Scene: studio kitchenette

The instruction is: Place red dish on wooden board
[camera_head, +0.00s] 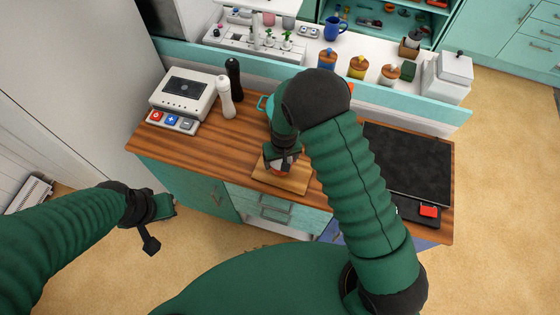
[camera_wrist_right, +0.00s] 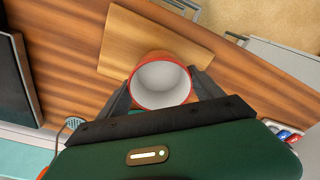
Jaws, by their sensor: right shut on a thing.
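My right gripper (camera_head: 281,163) is over the wooden board (camera_head: 279,182) on the counter, pointing down. In the right wrist view the right gripper (camera_wrist_right: 160,98) is shut on the red dish (camera_wrist_right: 162,84), a round one with a red outside and a white inside. The dish overlaps the edge of the board (camera_wrist_right: 128,40) in that view; I cannot tell whether it touches it. In the head view the gripper mostly hides the dish. My left gripper (camera_head: 158,222) hangs in front of the counter at the left, apart from everything; its jaw opening is unclear.
A white appliance (camera_head: 186,90), a black mill (camera_head: 233,78) and a white mill (camera_head: 225,97) stand at the counter's left. A teal pot (camera_head: 262,103) is partly hidden behind my right arm. A black cooktop (camera_head: 408,160) fills the right. Bare wood lies left of the board.

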